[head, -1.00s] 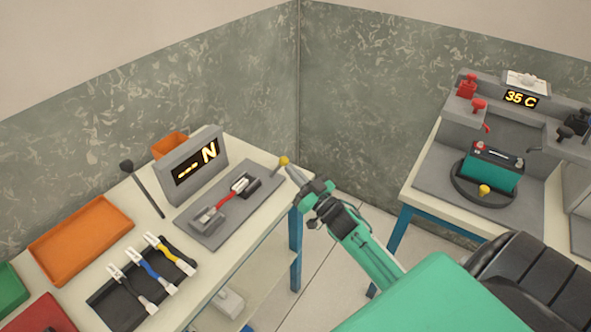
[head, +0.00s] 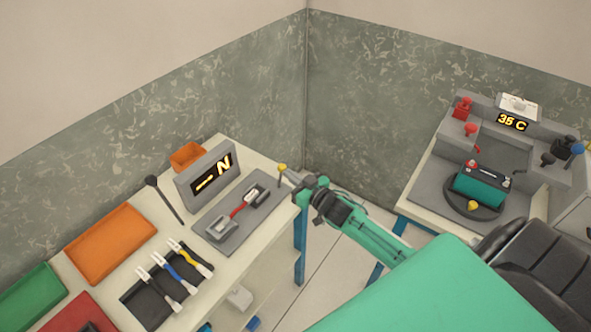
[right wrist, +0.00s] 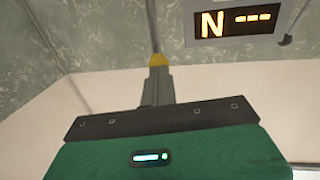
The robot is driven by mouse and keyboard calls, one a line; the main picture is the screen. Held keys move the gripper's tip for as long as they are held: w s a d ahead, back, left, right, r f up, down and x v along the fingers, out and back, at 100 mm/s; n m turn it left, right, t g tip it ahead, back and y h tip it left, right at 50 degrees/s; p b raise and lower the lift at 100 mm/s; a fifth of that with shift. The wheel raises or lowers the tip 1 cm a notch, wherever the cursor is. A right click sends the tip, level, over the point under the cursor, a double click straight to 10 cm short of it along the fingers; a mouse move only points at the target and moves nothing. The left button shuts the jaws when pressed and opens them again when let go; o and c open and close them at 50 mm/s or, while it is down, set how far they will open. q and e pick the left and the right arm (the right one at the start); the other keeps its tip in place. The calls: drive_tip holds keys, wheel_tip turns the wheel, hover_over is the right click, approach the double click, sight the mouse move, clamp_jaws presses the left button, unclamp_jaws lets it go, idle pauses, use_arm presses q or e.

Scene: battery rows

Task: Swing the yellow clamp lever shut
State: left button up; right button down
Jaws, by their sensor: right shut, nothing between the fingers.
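The yellow clamp lever (head: 282,168) has a yellow knob on a thin dark stem. It stands roughly upright at the right end of the grey test fixture (head: 222,239), beside a grey clamp block holding one end of a red cable (head: 240,206). My right gripper (head: 290,178) is close to the right of the lever, fingers shut and empty. In the right wrist view the yellow knob (right wrist: 158,60) shows just beyond the shut fingertips (right wrist: 157,80); I cannot tell whether they touch. My left gripper is not in view.
A display (head: 211,176) stands behind the fixture, with a black-knobbed rod (head: 165,200) to its left. Orange (head: 112,243), green and red trays and a black cable holder (head: 152,302) fill the bench's left part. A second bench with a teal battery (head: 479,187) stands right.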

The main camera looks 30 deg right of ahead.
drive_tip(key=w+a+r+g+p, duration=0.1)
drive_tip(key=w+a+g+p, duration=0.2)
drive_tip(key=w+p, duration=0.3)
drive_tip(key=shift+w+a+r+n+h+p, duration=0.2)
drive_tip(key=shift+w+n+h+p, duration=0.1)
drive_tip(key=shift+w, duration=0.85)
drive_tip(key=shift+f, duration=0.1)
